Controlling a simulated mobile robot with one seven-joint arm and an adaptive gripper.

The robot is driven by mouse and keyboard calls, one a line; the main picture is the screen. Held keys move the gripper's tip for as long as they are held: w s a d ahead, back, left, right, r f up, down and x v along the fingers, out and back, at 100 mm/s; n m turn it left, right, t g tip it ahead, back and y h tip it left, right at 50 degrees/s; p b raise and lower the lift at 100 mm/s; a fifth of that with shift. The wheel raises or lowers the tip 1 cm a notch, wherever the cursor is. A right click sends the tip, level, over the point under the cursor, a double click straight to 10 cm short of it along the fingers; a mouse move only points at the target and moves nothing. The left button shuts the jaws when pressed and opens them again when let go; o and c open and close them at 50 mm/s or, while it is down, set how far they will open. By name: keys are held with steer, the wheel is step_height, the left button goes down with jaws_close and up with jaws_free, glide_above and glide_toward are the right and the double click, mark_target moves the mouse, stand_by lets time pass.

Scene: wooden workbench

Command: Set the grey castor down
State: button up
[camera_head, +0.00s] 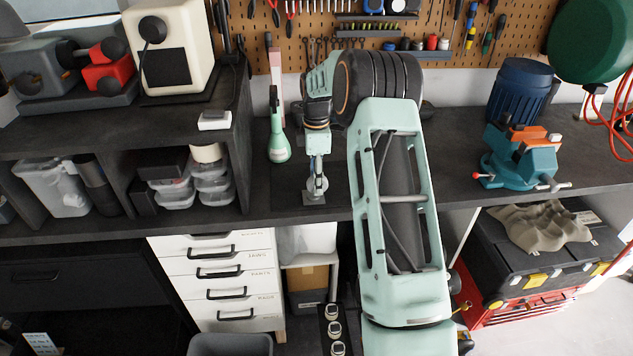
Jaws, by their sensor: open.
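The grey castor (316,187) is near the front edge of the dark workbench (455,196), over a darker mat-like patch (335,180). Its round wheel shows above a small flat plate. My gripper (317,176) points down right over the castor, with its fingers at the top of the wheel. The gripper is open. The fingers are small in this view, and I cannot tell whether they still touch the castor.
A green-based bottle-like tool (279,148) stands left of my gripper. A teal vise (522,158) and a blue cylinder (521,90) are at the right. A shelf unit with clear bins (212,184) stands at the left. The bench between my arm and the vise is clear.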

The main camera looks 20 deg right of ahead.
step_height(320, 180, up, 11)
steer(key=b, duration=0.1)
steer(key=shift+s, duration=0.1)
stand_by(0.6)
